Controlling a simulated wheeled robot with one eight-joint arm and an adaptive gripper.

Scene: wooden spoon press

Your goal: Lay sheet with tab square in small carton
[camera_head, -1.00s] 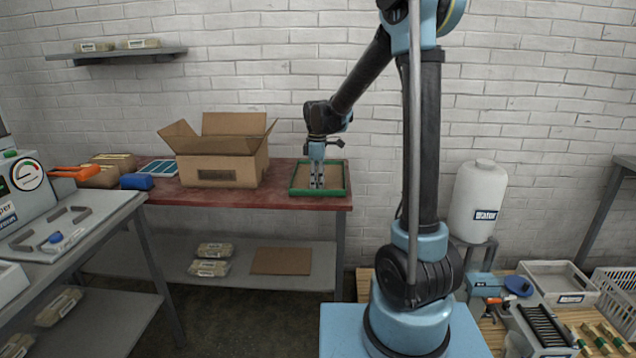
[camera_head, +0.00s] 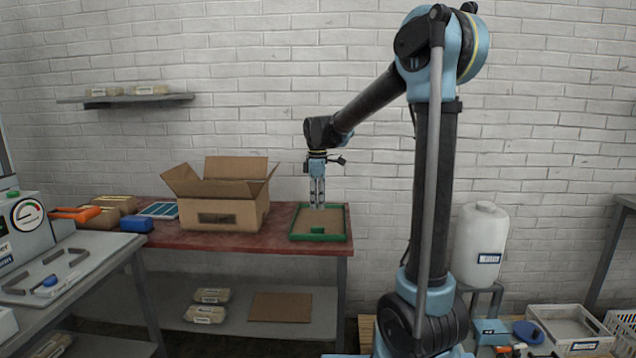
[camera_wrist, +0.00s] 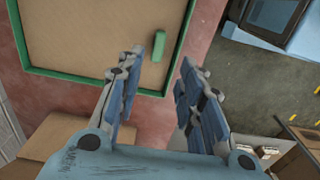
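A brown sheet with a green tab lies in a green-rimmed tray (camera_head: 348,229) at the right end of the red table. The green tab (camera_head: 317,229) stands up from the sheet toward the near side; in the wrist view it is a small green bar (camera_wrist: 158,46) on the sheet (camera_wrist: 100,35). My gripper (camera_head: 318,207) hangs pointing down above the tray, apart from the tab. In the wrist view its fingers (camera_wrist: 163,57) are spread and empty. An open carton (camera_head: 225,213) with raised flaps stands left of the tray; its inside floor is hidden.
Left of the carton are a blue case (camera_head: 137,224), brown packages and an orange-handled tool (camera_head: 75,214). A shelf below holds packets and a flat brown board (camera_head: 280,307). A wall shelf (camera_head: 125,98) hangs above left. A white jug (camera_head: 476,245) stands right.

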